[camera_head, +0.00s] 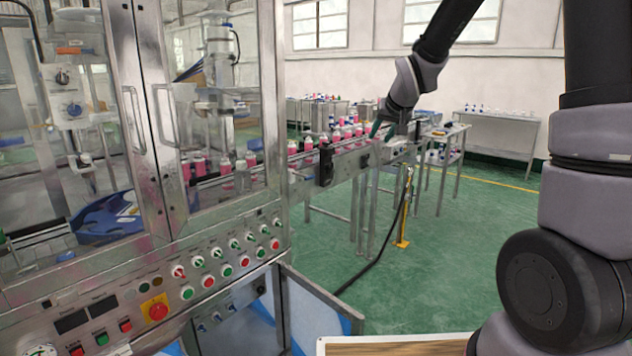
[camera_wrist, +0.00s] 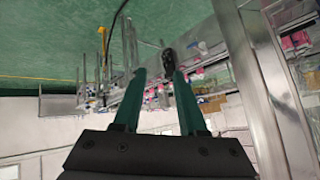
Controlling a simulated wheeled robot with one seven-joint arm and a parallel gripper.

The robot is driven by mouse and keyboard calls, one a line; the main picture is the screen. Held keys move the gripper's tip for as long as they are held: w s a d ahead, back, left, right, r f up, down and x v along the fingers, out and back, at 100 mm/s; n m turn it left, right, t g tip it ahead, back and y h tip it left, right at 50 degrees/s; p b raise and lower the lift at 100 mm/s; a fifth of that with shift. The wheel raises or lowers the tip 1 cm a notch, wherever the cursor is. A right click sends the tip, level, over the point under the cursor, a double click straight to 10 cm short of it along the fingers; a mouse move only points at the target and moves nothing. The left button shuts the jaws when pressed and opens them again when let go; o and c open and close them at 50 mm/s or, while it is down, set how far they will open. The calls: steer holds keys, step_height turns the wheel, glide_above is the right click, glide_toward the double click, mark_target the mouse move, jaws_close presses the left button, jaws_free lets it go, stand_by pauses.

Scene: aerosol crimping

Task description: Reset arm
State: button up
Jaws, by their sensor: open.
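My gripper (camera_wrist: 156,78) shows in the wrist view with its two green fingers apart and nothing between them. In the head view my gripper (camera_head: 378,128) is small, at the end of my arm above the far end of the conveyor (camera_head: 350,160). The fingers point left toward the machine. The wrist view is upside down, with the green floor at the top. Several pink bottles (camera_head: 337,134) stand on the conveyor, near the gripper in the picture; I cannot tell the exact gap.
The crimping machine (camera_head: 140,200) with glass doors and a panel of buttons fills the left. A side table (camera_head: 445,135) and a back table (camera_head: 505,120) hold small items. A yellow post (camera_head: 403,225) and black cable (camera_head: 385,240) stand by the conveyor. Green floor at right is clear.

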steer(key=s+d+r+m, duration=0.1)
steer(key=s+d+r, duration=0.25)
steer(key=s, duration=0.45)
steer(key=s+d+r+m, duration=0.1)
steer(key=s+d+r, duration=0.1)
steer(key=s+r, duration=0.45)
steer(key=s+d+g, duration=0.1)
steer(key=s, duration=1.6)
steer(key=shift+s+f+m+g, duration=0.2)
steer(key=shift+f+m+g, duration=0.1)
steer(key=shift+f+g, duration=0.1)
